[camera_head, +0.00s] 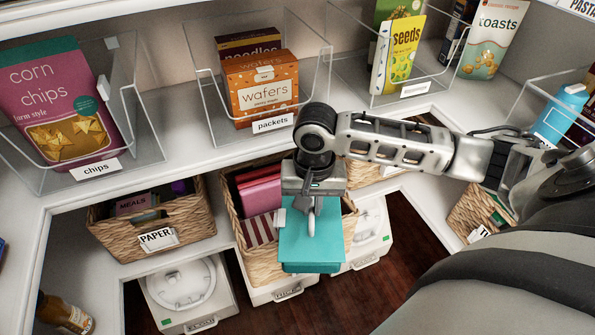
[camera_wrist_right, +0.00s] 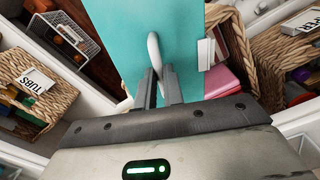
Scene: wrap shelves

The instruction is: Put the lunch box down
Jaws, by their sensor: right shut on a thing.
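The teal lunch box (camera_head: 312,240) hangs below my right gripper (camera_head: 314,193) in the head view. In the right wrist view the lunch box (camera_wrist_right: 125,30) fills the upper middle, with its pale handle between the fingers of my right gripper (camera_wrist_right: 160,88). The right gripper is shut on that handle. In the head view the box covers part of a wicker basket (camera_head: 262,265) on the lower shelf. I cannot tell whether its bottom is inside the basket or in front of it. My left gripper is not in view.
The middle basket also holds pink boxes (camera_head: 260,194) and a striped item (camera_head: 260,230). A basket labelled PAPER (camera_head: 190,232) stands to its left. White lidded bins (camera_head: 190,290) stand below. Clear bins (camera_head: 90,170) with packets line the shelf above.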

